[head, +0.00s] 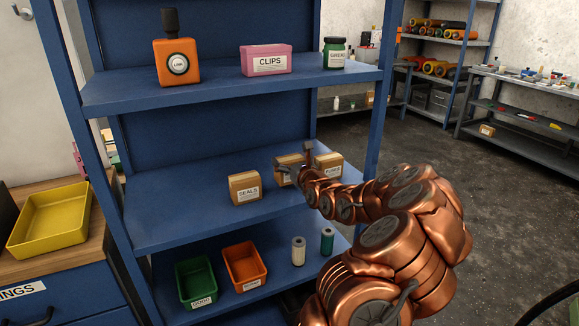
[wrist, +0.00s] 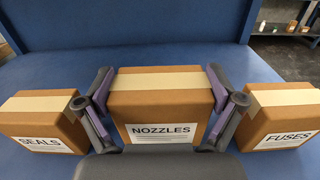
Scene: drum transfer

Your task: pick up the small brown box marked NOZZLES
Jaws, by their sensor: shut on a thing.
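The small brown box marked NOZZLES (wrist: 160,104) stands upright in the middle of the wrist view, with tan tape over its top and a white label on its front. My gripper (wrist: 160,100) has one finger on each side of the box and is shut on it. In the head view my gripper (head: 294,168) is at the middle shelf, and the NOZZLES box (head: 286,178) is partly hidden behind it. I cannot tell whether the box touches the shelf.
A SEALS box (head: 245,188) stands to the left and a FUSES box (wrist: 280,117) to the right, both close to my fingers. The blue middle shelf (head: 165,213) has free room at its left. The upper shelf (head: 200,92) hangs above, with a pink CLIPS box (head: 266,60).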

